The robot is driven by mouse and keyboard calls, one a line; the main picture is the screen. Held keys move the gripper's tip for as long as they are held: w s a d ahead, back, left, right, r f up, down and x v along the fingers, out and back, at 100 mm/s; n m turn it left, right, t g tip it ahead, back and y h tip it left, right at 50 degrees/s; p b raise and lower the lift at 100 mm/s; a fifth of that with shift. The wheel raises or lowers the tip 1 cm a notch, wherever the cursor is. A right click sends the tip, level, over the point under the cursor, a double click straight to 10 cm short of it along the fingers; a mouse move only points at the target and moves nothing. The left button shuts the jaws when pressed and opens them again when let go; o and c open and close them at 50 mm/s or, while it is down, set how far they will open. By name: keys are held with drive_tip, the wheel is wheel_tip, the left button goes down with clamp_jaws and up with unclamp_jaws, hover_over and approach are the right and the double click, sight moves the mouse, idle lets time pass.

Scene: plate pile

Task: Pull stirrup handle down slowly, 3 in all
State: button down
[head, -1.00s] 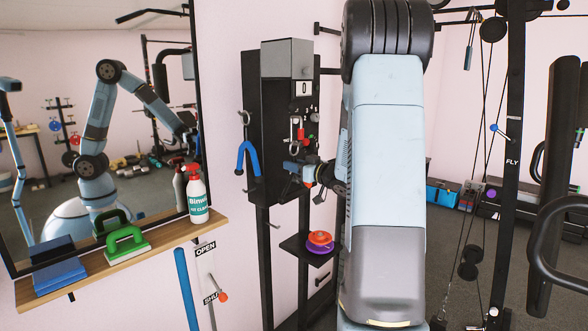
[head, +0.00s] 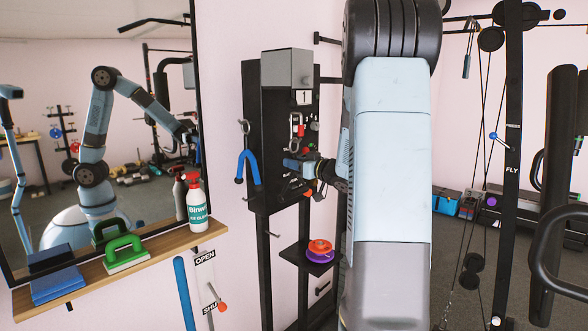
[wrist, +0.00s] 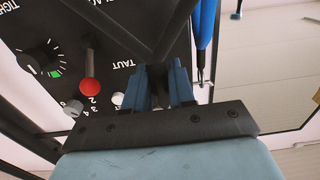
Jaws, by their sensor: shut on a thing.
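My gripper (wrist: 160,88) is shut on the dark stirrup handle (wrist: 157,74) in the wrist view. Two black bars of the handle meet between the blue fingers, and the gripped part is mostly hidden. In the head view my gripper (head: 296,163) is small, in front of the lower part of the black wall cabinet (head: 266,150). The handle is too small to make out there. A white counter plate (head: 303,97) on the cabinet shows 1. The wrist view shows a panel with a dial (wrist: 38,58), a red knob (wrist: 89,87) and the word TAUT.
A blue forked handle (head: 250,168) hangs on a hook left of the cabinet. Below is a small shelf (head: 302,262) with orange and purple discs. A wooden shelf (head: 165,245) at left holds a spray bottle (head: 196,205) and a green-handled brush (head: 124,250). Gym machines stand at right.

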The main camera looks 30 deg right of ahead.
sight(294, 172)
drive_tip(key=shift+r, duration=0.15)
drive_tip(key=shift+r, duration=0.3)
drive_tip(key=shift+f, duration=0.15)
idle(0.4)
drive_tip(key=shift+f, duration=3.4)
